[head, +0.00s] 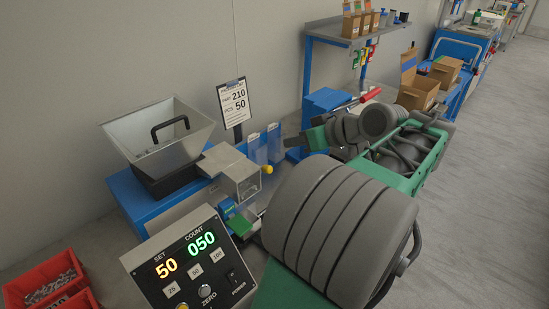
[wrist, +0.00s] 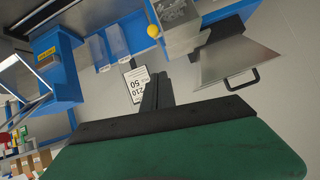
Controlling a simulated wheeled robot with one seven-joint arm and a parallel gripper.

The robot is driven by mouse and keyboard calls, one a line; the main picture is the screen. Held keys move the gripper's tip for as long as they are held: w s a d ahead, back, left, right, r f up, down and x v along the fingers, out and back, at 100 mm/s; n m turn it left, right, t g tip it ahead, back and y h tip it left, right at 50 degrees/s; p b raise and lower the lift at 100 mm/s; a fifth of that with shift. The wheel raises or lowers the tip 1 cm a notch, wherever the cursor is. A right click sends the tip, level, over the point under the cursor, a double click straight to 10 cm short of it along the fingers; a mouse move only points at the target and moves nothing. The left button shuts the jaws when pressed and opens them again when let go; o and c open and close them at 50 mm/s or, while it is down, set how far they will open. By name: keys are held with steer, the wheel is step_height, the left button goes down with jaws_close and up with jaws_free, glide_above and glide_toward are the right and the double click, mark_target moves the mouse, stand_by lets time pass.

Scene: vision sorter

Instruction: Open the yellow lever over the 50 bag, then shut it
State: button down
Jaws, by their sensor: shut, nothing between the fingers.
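The yellow lever's round knob (head: 267,169) sticks out beside the metal outlet box (head: 243,180) of the sorter; it also shows at the top of the wrist view (wrist: 153,31). The lever's arm is mostly hidden, so I cannot tell its position. My gripper (wrist: 157,76) is shut and empty, with its dark fingers together, apart from the knob. In the head view the gripper is small and partly covered by my own arm. I cannot make out the 50 bag clearly. The counter panel (head: 190,262) reads SET 50 and COUNT 050.
A metal hopper (head: 160,140) stands left of the outlet. A sign (head: 233,103) reading 210 and 50 stands behind, near clear bins (wrist: 117,38). Red bins (head: 45,285) are at lower left. A blue bench with a shelf (head: 350,28) is farther back. Floor is open at right.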

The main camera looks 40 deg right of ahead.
steer(key=p+x, duration=0.1)
steer(key=x, duration=0.8)
steer(key=shift+w+a+f, duration=0.1)
steer(key=shift+w+a, duration=0.05)
steer(key=shift+w, duration=0.05)
steer(key=f, duration=0.1)
steer(key=s+f+p, duration=0.1)
steer(key=f, duration=0.1)
steer(key=shift+a+f, duration=0.2)
steer(key=shift+f, duration=0.4)
steer(key=shift+f, duration=0.1)
